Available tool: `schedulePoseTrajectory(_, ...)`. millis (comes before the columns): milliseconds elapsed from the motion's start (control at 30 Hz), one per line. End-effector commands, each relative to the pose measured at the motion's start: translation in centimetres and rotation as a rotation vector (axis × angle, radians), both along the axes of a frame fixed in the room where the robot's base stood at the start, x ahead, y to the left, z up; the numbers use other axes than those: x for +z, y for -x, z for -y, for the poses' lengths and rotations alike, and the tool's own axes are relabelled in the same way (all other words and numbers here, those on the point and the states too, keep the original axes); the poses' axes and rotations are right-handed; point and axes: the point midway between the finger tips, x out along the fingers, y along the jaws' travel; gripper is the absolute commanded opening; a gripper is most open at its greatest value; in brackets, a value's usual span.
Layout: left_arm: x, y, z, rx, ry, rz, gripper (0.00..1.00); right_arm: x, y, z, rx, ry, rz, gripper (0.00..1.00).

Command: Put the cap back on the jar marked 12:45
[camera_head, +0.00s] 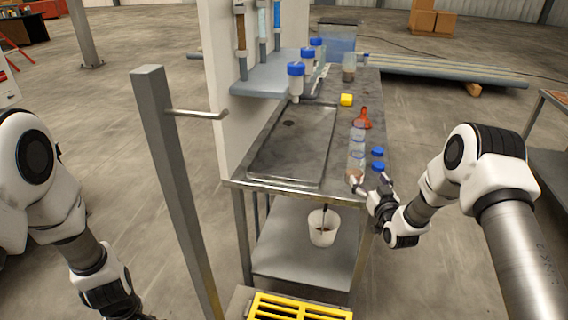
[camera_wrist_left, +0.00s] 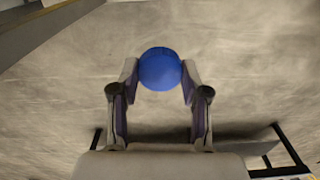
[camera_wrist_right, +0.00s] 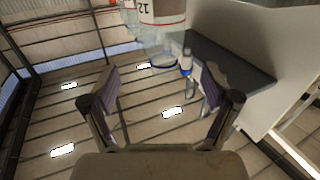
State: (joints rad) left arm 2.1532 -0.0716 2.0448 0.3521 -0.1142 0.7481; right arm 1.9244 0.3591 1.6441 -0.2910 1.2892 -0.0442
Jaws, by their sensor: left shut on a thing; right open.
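My left gripper (camera_wrist_left: 160,72) is shut on a blue cap (camera_wrist_left: 159,69), held over the floor. In the head view that arm hangs at lower left, and its fingertips and the cap are out of frame. My right gripper (camera_head: 368,183) is open at the bench's near right corner, beside the nearest clear jar (camera_head: 355,173). In the right wrist view, a jar with a white label (camera_wrist_right: 162,12) shows beyond the open, empty fingers (camera_wrist_right: 158,80). Its label reads "12" in part; the rest is cut off. More clear jars (camera_head: 357,142) stand in a row behind.
Two blue caps (camera_head: 377,159) lie right of the jars on the metal bench (camera_head: 270,184). A grey post (camera_head: 177,190) stands left of the bench. A white bucket (camera_head: 323,230) is below.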

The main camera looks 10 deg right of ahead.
Motion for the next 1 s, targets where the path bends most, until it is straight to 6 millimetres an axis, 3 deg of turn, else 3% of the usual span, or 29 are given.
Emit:
schedulePoseTrajectory(167, 0.5, 0.0, 0.0, 0.0, 0.0, 0.0, 0.32, 0.1, -2.5, 0.1, 0.001, 0.001, 0.001, 0.87)
schedulePoseTrajectory(533, 0.6, 0.0, 0.0, 0.0, 0.0, 0.0, 0.32, 0.0, -3.0, 0.1, 0.0, 0.0, -0.001, 0.87)
schedulePoseTrajectory(800, 1.7, 0.0, 0.0, 0.0, 0.0, 0.0, 0.32, -0.1, -7.1, 0.0, 0.0, 0.001, 0.001, 0.87)
schedulePoseTrajectory(1000, 1.7, 0.0, 0.0, 0.0, 0.0, 0.0, 0.32, -0.2, -7.9, 0.0, 0.0, -0.002, -0.001, 0.87)
